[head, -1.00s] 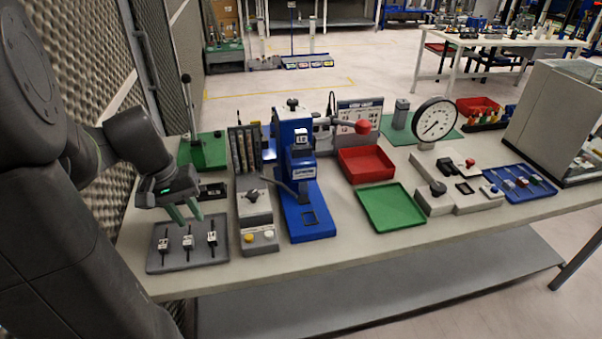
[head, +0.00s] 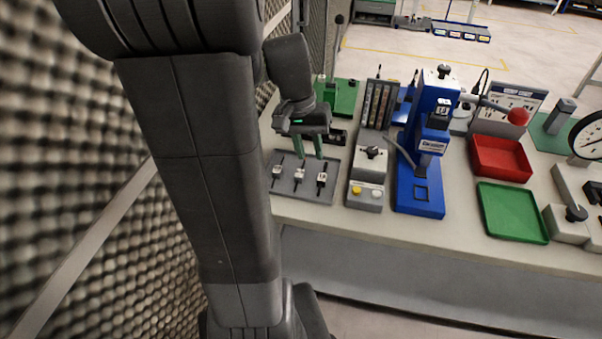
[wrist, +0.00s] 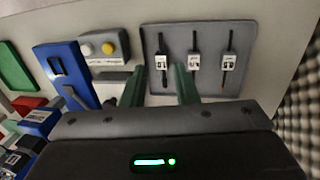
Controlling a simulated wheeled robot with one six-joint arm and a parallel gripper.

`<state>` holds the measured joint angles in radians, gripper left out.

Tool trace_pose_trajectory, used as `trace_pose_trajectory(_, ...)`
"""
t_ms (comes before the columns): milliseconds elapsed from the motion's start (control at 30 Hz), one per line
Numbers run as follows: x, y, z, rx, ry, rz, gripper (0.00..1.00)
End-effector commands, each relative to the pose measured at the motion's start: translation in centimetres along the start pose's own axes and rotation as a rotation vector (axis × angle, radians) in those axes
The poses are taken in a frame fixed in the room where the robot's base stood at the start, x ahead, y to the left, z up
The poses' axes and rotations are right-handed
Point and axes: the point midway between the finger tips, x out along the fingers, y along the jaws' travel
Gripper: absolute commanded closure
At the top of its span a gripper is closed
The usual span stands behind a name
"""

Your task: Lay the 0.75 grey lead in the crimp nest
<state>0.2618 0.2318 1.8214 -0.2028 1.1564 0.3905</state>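Three short leads with white tags lie apart on a grey tray (head: 310,194): a left one (head: 277,171), a middle one (head: 299,175) and a right one (head: 321,180). The tag print is too small to read, so I cannot tell which is the 0.75 grey lead. My gripper (head: 309,157) is over the tray's back edge, its green fingers apart and nothing between them. In the wrist view my gripper (wrist: 157,88) is open near one tagged lead (wrist: 161,62). A blue press (head: 419,190) has a dark square frame on its base; I cannot confirm it is the crimp nest.
A grey box with yellow and white buttons (head: 365,194) stands between tray and press. A red bin (head: 500,158) and green tray (head: 511,212) are to the right. A green lever stand (head: 340,97) is behind my gripper. A foam wall (head: 90,160) is close on the left.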

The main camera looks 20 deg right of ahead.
Motion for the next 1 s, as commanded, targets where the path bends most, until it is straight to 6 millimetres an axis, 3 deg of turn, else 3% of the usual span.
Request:
trace_pose_trajectory(167,0.0,0.0,0.0,0.0,0.0,0.0,0.71)
trace_pose_trajectory(267,-0.5,-0.1,-0.4,0.0,-0.002,-0.017,0.53)
trace_pose_trajectory(433,-2.1,-1.2,-2.5,-0.007,-0.005,-0.129,0.53)
trace_pose_trajectory(567,-2.1,-1.9,-3.6,-0.012,0.0,-0.187,0.53)
trace_pose_trajectory(1000,5.3,-3.6,-3.8,-0.014,0.0,-0.194,0.53)
